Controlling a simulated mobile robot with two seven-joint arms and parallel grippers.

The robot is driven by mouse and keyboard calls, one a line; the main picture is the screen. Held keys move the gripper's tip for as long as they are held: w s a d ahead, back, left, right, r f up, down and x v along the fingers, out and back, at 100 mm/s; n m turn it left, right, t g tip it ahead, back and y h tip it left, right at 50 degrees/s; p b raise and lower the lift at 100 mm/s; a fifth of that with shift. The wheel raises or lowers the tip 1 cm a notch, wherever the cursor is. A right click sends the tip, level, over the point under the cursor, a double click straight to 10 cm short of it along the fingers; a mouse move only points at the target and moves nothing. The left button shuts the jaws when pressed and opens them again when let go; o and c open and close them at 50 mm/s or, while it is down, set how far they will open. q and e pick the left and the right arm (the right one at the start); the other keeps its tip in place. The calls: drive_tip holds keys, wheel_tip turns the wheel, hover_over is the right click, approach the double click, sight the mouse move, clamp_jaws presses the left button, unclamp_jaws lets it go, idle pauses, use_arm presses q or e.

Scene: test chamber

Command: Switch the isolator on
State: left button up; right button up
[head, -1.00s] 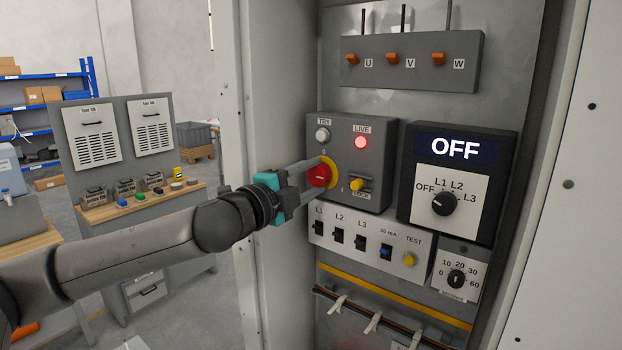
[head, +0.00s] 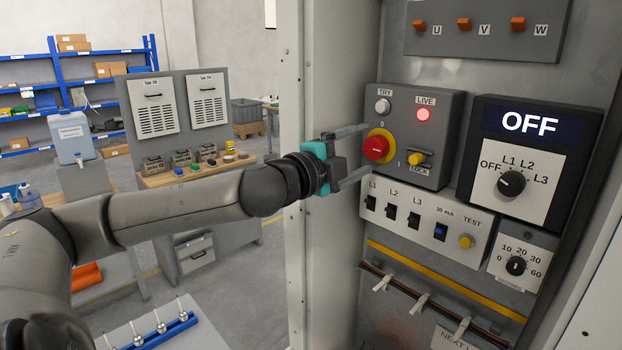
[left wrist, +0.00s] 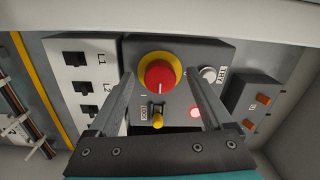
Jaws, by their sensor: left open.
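The isolator is a red rotary knob (head: 376,148) on a yellow disc, on a dark grey box (head: 436,110) in the open cabinet. A "0" is marked above it and an "I" to its right. I cannot tell which mark the knob points at. A yellow LOCK lever (head: 416,159) sits at lower right. The red LIVE lamp (head: 423,115) is lit. My left gripper (head: 366,151) is open and empty, its fingertips just short of the knob. In the left wrist view the knob (left wrist: 160,75) lies between the two fingers. My right gripper is out of view.
A dark meter (head: 530,123) reads OFF, above a selector dial (head: 511,184). A breaker strip (head: 391,205) with L1, L2, L3 switches and a TEST button is below the box. Orange levers U, V, W are above. The cabinet's left wall (head: 335,260) stands close to my left gripper.

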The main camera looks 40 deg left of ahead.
use_arm(q)
drive_tip(key=shift+s+d+f+b, duration=0.1)
drive_tip(key=shift+s+f+b, duration=0.05)
drive_tip(key=shift+s+b, duration=0.25)
drive_tip(key=shift+s+d+b, duration=0.2)
drive_tip(key=shift+d+b, duration=0.1)
drive_tip(key=shift+b, duration=0.2)
drive_tip(key=shift+s+d, duration=0.2)
drive_tip(key=shift+s, duration=0.25)
drive_tip(key=shift+s+a+p, duration=0.15)
drive_tip(key=shift+s+p, duration=0.2)
drive_tip(key=shift+s, duration=0.25)
drive_tip(key=p, duration=0.3)
approach(373, 151)
drive_tip(key=s, duration=0.4)
drive_tip(key=shift+s+a+p, duration=0.25)
drive_tip(key=shift+s+p, duration=0.4)
drive_tip(key=shift+p, duration=0.1)
drive_tip(key=shift+s+a+p, duration=0.2)
drive_tip(key=shift+s+p, duration=0.4)
drive_tip(key=shift+p, duration=0.1)
drive_tip(key=shift+w+r, duration=0.1)
drive_tip(key=shift+r, duration=0.1)
